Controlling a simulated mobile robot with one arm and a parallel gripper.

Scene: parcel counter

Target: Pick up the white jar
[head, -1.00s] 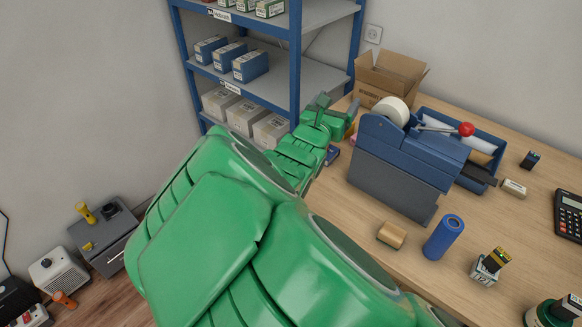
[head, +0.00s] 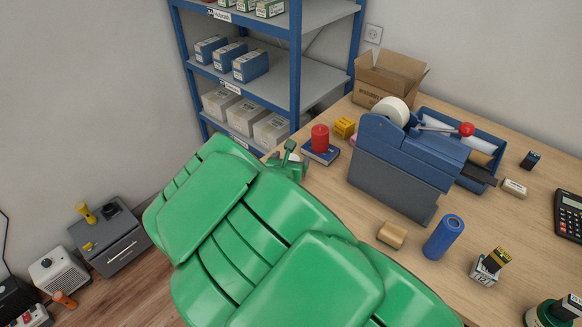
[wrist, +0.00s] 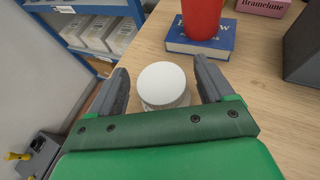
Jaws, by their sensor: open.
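The white jar (wrist: 163,86) stands on the table near its left edge in the wrist view, seen from above with its round white lid up. My gripper (wrist: 165,84) is open, with one grey finger on each side of the jar and a visible gap to each. The lower part of the jar is partly hidden by my gripper's green body. In the head view my green gripper (head: 287,165) shows at the table's left edge, mostly behind my arm, and the jar is hidden there.
A red cylinder (head: 320,138) stands on a blue book (head: 321,153) just beyond the jar. A yellow block (head: 344,127) and the blue tape dispenser (head: 400,150) are close by to the right. Blue shelving (head: 295,70) stands behind, left of the table.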

